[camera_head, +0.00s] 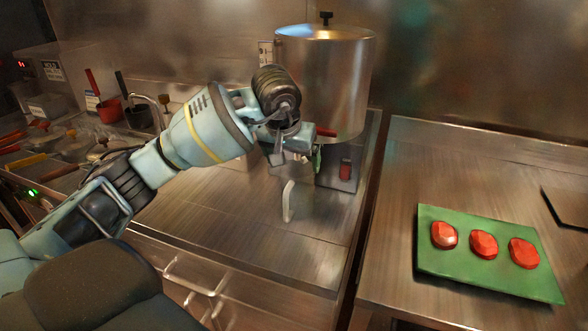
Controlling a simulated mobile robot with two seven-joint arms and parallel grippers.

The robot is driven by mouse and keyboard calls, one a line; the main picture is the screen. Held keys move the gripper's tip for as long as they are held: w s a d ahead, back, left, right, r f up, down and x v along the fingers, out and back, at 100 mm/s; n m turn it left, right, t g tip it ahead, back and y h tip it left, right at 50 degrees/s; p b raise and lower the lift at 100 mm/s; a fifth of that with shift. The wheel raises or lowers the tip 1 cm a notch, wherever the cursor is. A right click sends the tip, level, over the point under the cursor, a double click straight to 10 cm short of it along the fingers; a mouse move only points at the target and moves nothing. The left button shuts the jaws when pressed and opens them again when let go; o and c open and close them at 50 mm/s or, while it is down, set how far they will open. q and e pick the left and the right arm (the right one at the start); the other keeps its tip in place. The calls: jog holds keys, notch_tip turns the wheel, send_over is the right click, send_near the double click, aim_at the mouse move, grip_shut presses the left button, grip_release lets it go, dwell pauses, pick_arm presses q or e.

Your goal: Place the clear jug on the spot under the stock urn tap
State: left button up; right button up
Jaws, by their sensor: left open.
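The stock urn (335,85) is a tall steel drum with a black-knobbed lid, on the counter at the back. A red tap lever (325,132) shows low on its front, partly behind my left gripper. My left gripper (292,158) is open in front of the urn's lower left side. Just below it a pale curved handle (288,201) stands at the counter, apparently the clear jug's. The jug's transparent body is hard to make out, and I cannot tell whether it touches the fingers. The spot under the tap cannot be made out. My right gripper is out of view.
A green board (480,280) with three red pieces lies on the right counter (410,160), across a gap. The steel counter (220,215) before the urn is mostly clear.

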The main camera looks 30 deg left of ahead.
pick_arm(q)
jog(key=v, duration=0.6)
jog(key=shift+r, duration=0.2)
jog(key=shift+s, duration=0.1)
dwell(0.8)
